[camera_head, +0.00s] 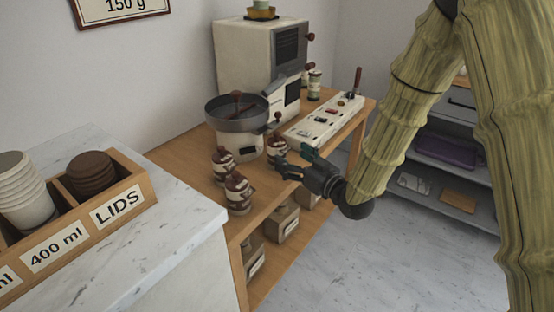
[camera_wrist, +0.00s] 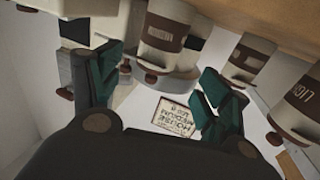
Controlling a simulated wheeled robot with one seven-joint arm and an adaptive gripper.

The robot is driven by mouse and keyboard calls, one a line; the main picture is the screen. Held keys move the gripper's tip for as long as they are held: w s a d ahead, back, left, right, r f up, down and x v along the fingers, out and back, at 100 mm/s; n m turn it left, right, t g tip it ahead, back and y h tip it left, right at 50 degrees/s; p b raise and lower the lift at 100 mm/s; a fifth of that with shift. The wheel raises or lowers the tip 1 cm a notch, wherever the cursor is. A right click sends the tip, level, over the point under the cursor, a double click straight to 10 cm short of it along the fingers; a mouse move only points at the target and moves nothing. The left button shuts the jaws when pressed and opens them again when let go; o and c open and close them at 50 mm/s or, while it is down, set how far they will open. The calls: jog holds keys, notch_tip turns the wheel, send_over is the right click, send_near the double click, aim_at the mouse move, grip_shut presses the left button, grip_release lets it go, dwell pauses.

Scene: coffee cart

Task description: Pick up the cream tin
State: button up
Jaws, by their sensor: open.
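Several cream-coloured canisters with brown bands and knobs stand on the wooden counter: one at the front (camera_head: 238,194), one behind it (camera_head: 222,166), and one near my gripper (camera_head: 277,145). I cannot tell from their labels which is the cream tin. A small cream and green tin (camera_head: 314,84) stands further back beside the machine. My gripper (camera_head: 293,163) is open and empty over the counter's front edge, right of the front canisters. In the upside-down wrist view, banded canisters (camera_wrist: 168,32) stand beyond the spread green fingers (camera_wrist: 155,88), apart from them.
A grey round pan on a cream base (camera_head: 236,112) and a cream coffee machine (camera_head: 258,62) stand behind. A long white panel (camera_head: 322,122) lies to the right. Labelled boxes (camera_head: 281,222) sit on the shelf below. A cup and lid holder (camera_head: 120,215) is at left.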

aim_at(283, 150)
jog(key=shift+f+b+x, duration=0.2)
jog(key=shift+b+x, duration=0.1)
jog(key=shift+x, duration=3.65)
jog(key=shift+w+d, duration=0.1)
jog(key=shift+d, duration=0.05)
jog(key=shift+c, duration=0.4)
jog(key=c, duration=1.2)
jog(key=shift+r, duration=0.15)
jog(key=shift+c, duration=0.2)
